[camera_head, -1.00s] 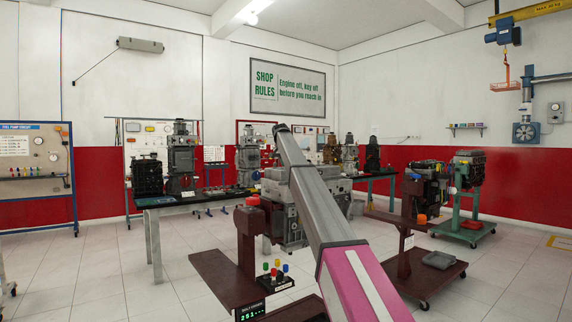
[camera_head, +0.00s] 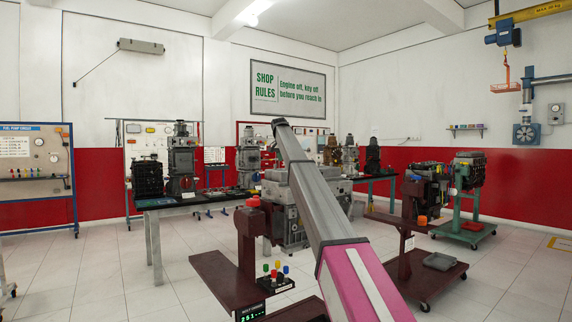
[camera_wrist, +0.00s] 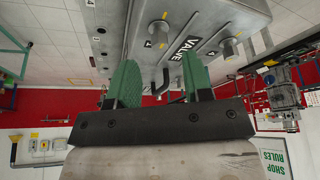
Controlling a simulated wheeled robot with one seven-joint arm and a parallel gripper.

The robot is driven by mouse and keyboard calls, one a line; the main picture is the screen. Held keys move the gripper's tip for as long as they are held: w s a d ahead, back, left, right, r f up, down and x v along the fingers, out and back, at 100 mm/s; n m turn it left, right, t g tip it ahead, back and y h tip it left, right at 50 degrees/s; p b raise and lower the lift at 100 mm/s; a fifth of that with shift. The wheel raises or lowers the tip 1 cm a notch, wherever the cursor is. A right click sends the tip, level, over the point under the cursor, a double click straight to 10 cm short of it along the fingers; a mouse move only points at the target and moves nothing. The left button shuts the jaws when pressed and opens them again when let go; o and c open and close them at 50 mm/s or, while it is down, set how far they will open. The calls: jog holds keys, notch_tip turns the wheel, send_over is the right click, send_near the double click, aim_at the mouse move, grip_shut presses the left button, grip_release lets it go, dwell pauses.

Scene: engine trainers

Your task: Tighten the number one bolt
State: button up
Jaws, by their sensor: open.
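The grey engine (camera_head: 285,225) sits on a dark red stand in the head view, partly hidden behind my arm. In the wrist view its grey valve cover (camera_wrist: 195,25) fills the upper middle, with the word VALVE on it. I cannot tell which bolt is number one. My gripper (camera_wrist: 160,82) has two green fingers, spread apart and empty, with the cover beyond them. My gripper is not visible in the head view.
A display (camera_head: 250,313) headed BOLT ORDER seems to read 251 and dashes. Coloured buttons (camera_head: 276,275) are on the stand's base. A second engine stand (camera_head: 420,265) is to the right. A long bench (camera_head: 160,201) with engines stands behind left. Floor at left is clear.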

jog(key=v, duration=0.7)
